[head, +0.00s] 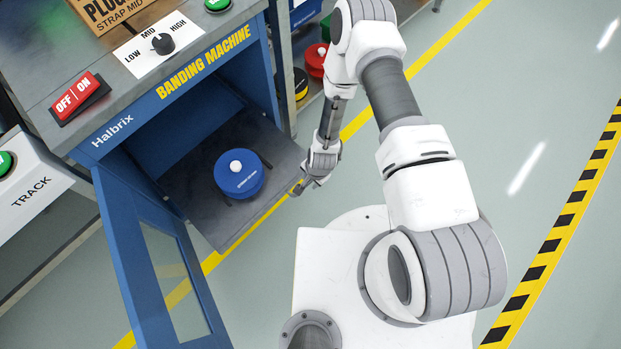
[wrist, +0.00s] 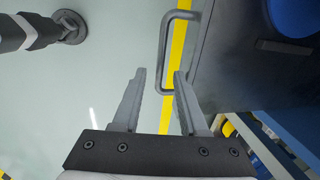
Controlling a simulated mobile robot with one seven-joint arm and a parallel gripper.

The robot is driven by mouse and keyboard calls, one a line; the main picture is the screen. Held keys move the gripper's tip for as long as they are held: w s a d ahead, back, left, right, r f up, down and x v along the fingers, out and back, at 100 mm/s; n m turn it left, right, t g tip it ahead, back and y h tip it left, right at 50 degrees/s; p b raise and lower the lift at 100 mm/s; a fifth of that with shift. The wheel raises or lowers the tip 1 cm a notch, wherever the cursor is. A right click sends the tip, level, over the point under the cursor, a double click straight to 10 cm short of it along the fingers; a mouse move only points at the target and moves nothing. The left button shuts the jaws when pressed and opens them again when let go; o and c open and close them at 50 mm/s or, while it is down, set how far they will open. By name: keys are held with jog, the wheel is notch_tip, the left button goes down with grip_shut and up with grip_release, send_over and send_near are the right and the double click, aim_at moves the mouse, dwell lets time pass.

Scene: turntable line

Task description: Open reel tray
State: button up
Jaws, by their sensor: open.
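The reel tray (head: 210,222) is a dark plate sticking out of the opening of the blue banding machine (head: 190,70). A blue reel (head: 238,182) with a white knob lies on it. In the wrist view the tray (wrist: 235,70) is at the right, with part of the reel (wrist: 295,15) at the corner. A grey bar handle (wrist: 166,45) stands off the tray's edge. My gripper (head: 299,189) is at the tray's outer right corner. In the wrist view my gripper (wrist: 159,76) is open, with the handle's lower end between its fingertips. I cannot tell whether they touch.
The blue machine door (head: 150,260) with a window stands open at the front left. A red OFF/ON switch (head: 78,98) and a LOW/MID/HIGH knob (head: 163,44) are on the machine top. Red and green reels (head: 316,60) sit on a shelf behind. Floor to the right is clear.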

notch_tip(320, 180, up, 17)
jog(key=s+d+p, duration=0.2)
jog(key=p, duration=0.4)
jog(key=shift+d, duration=0.25)
jog(key=shift+r, duration=0.1)
